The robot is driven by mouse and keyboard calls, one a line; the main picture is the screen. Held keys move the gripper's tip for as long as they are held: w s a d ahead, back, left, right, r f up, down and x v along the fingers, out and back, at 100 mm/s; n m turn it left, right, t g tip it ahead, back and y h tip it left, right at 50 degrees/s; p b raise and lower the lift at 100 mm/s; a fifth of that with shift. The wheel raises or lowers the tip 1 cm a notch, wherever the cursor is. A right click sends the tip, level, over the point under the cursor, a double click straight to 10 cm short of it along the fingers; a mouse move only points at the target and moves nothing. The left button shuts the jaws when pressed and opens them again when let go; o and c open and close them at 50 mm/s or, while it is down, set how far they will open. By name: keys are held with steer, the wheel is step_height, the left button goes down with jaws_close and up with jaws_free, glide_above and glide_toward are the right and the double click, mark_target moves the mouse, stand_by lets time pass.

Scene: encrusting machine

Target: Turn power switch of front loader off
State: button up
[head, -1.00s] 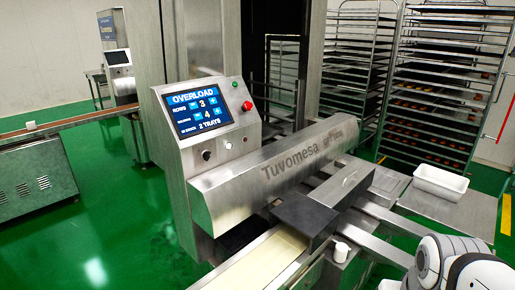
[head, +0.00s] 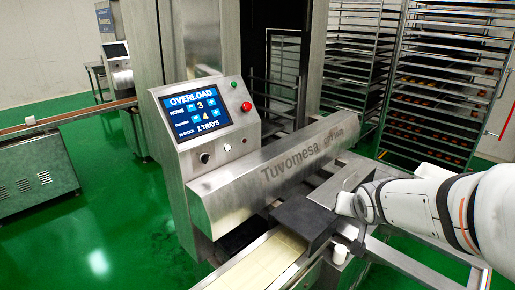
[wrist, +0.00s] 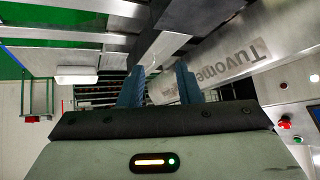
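The front loader, marked Tuvomesa (head: 290,172), has a slanted control panel (head: 165,97) at its left end with a lit screen (head: 195,111) reading OVERLOAD. Below the screen is a small dark knob (head: 204,158), with a pale round control (head: 227,147) to its right. I cannot read which is the power switch. In the wrist view the panel is at the right edge, with the red button (wrist: 284,122) visible. My gripper (wrist: 160,70) is open and empty, its two blue fingers apart. It is over the loader's right side, well away from the panel.
A red button (head: 246,106) and a green one (head: 234,84) are on the panel's right edge. A dark block (head: 305,222) and a conveyor (head: 262,262) lie in front of the loader. Tray racks (head: 440,90) stand behind. Green floor is free at left.

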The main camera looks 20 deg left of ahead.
steer(key=w+a+r+t+y+p, duration=0.2)
steer(key=w+a+y, duration=0.1)
steer(key=w+a, duration=0.6)
steer(key=n+g+y+p, duration=0.2)
steer(key=n+y+p, duration=0.15)
steer(key=y, duration=0.85)
glide_toward(207, 160)
steer(key=shift+w+a+r, duration=0.15)
steer(key=shift+w+a, duration=0.1)
steer(key=shift+a, duration=0.05)
steer(key=p+x, duration=0.3)
steer(key=x, duration=0.4)
steer(key=shift+w+a, duration=0.1)
steer(key=shift+a, duration=0.1)
steer(key=shift+c, duration=0.3)
jaws_close()
